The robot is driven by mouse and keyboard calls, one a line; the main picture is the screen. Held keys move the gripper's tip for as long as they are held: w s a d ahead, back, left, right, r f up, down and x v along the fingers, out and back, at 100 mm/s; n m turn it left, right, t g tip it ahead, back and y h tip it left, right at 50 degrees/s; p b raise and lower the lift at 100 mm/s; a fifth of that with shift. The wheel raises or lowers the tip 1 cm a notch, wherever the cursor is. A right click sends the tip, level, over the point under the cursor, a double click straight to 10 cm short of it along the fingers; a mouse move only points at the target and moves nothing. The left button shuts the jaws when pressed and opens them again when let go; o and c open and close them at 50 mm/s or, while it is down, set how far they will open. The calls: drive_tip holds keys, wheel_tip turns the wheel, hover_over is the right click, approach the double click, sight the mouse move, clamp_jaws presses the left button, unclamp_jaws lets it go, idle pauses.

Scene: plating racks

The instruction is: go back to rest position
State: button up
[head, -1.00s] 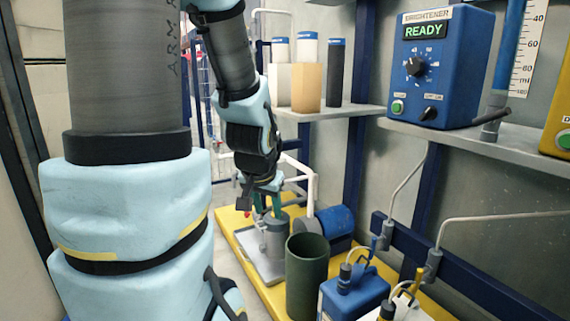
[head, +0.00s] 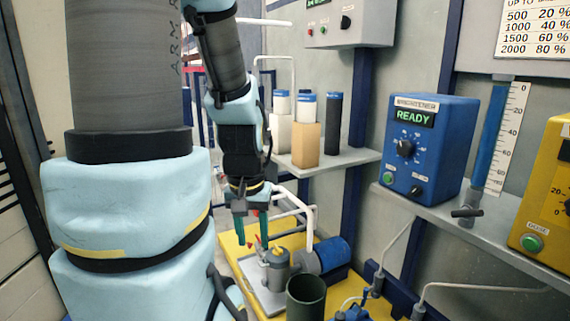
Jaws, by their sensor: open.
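My gripper (head: 252,240) hangs pointing down in the middle of the head view. Its two green fingers are apart, with nothing visible between them. It is above a yellow platform (head: 231,246) and a little behind and left of a grey cylindrical pump-like part (head: 278,270) on a metal plate. A small red piece shows near the fingertips. I cannot tell the exact height of the fingertips above the plate.
A dark green open cylinder (head: 306,298) stands in front of the grey part. A blue motor (head: 328,254) and white pipes (head: 297,205) are close by.

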wheel_tip(320, 180, up, 14)
drive_tip(key=p, duration=1.1)
